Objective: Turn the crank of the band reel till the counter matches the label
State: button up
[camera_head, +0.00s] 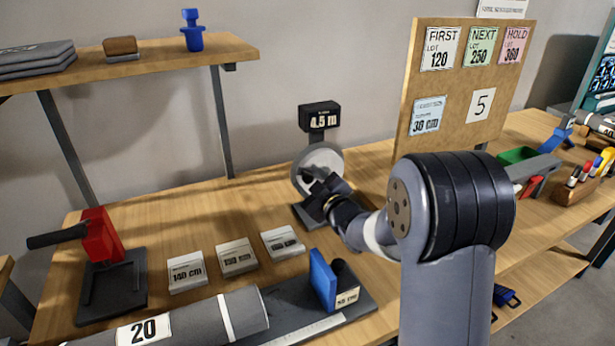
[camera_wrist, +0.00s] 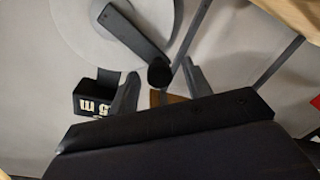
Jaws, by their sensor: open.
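The band reel (camera_head: 328,158) stands at the back of the bench, a pale disc partly hidden by my gripper. Its counter (camera_head: 320,117) reads 4.5 m; in the wrist view the counter (camera_wrist: 95,94) appears upside down and cut off. The dark crank (camera_wrist: 132,35) crosses the reel disc (camera_wrist: 90,22) and ends in a round black handle (camera_wrist: 160,73). My gripper (camera_head: 318,182) is open, with its fingers on either side of the handle in the wrist view (camera_wrist: 158,84). I cannot tell whether they touch it. Which label applies is unclear.
A pinboard (camera_head: 455,85) carries lot cards, a blue 30 cm card (camera_head: 428,115) and a 5. White cards (camera_head: 187,270), one reading 140 cm, stand on the bench. A grey roll (camera_head: 190,318) marked 20, a red clamp-like tool (camera_head: 102,235) and a blue stop (camera_head: 322,280) are nearer.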

jog(key=shift+w+a, duration=0.3)
jog(key=shift+w, duration=0.3)
jog(key=shift+c, duration=0.5)
grip_shut()
